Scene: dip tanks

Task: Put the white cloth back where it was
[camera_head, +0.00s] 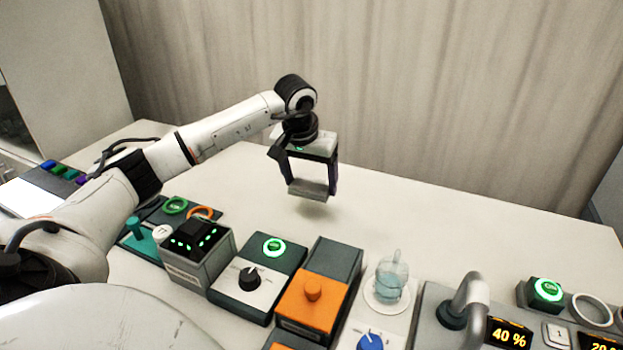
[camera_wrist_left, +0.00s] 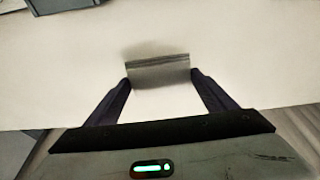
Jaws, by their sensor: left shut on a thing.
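The piece spans the gap between the fingertips and hangs just above the bare white tabletop, with a shadow beneath. It also shows in the left wrist view (camera_wrist_left: 157,72), between the two dark fingers, with a darker band along its far edge. No other white cloth shows. My right gripper is not in view.
A grey box with green lights (camera_head: 197,255), a black-knob unit (camera_head: 247,287), an orange-topped unit (camera_head: 316,295), a glass vessel (camera_head: 392,277) and a tap (camera_head: 468,299) line the front. The table (camera_head: 440,215) is clear behind them, up to the curtain.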

